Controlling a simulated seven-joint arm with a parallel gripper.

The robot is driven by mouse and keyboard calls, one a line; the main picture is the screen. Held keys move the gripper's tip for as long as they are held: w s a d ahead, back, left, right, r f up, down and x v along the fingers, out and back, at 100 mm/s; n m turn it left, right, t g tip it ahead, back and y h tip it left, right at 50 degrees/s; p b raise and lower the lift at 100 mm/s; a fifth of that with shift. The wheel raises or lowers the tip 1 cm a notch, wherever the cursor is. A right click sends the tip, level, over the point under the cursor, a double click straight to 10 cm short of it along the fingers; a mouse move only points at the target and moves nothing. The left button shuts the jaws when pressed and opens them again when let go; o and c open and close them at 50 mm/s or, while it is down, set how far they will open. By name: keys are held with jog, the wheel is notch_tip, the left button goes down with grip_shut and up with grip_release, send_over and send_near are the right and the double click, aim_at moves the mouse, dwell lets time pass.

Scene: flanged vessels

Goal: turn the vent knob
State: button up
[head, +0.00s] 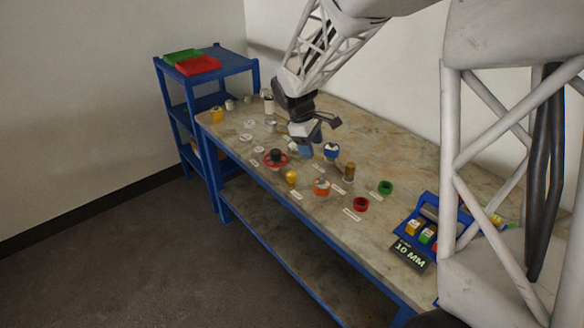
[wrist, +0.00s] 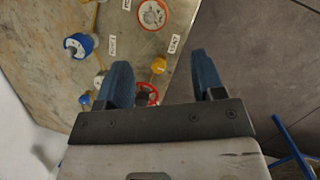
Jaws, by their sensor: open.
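Small label cards lie by the fittings, but their print is too small to read surely, so I cannot tell which one names the vent knob. A yellow knob (head: 291,177) stands near the front edge of the bench; in the wrist view the yellow knob (wrist: 158,65) appears between my fingertips. A red handwheel (head: 275,158) with a black centre is left of it; the wheel (wrist: 147,93) is partly hidden by my gripper in the wrist view. A blue-and-white knob (head: 331,152) is to the right. My gripper (head: 318,151) is open and empty above the bench, apart from the knobs.
An orange-and-white dial (head: 321,187), a brass cylinder (head: 349,173), a red ring (head: 361,204) and a green ring (head: 385,187) stand close by. A blue rack (head: 408,232) with coloured blocks is at the right. A blue shelf (head: 215,57) holds red and green trays.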

aim_at(291, 174)
jog(key=w+a+f+n+h, duration=0.1)
jog(key=w+a+f+n, duration=0.3)
jog(key=w+a+f, duration=0.3)
notch_tip(291, 174, down, 4)
jog(key=a, duration=0.2)
jog(key=shift+w+a+r, duration=0.2)
jog(key=shift+w+a, duration=0.1)
jog(key=shift+a, duration=0.1)
jog(key=shift+f, duration=0.15)
jog(key=shift+x, duration=3.75)
jog(key=shift+d, duration=0.1)
jog(key=c, duration=0.9)
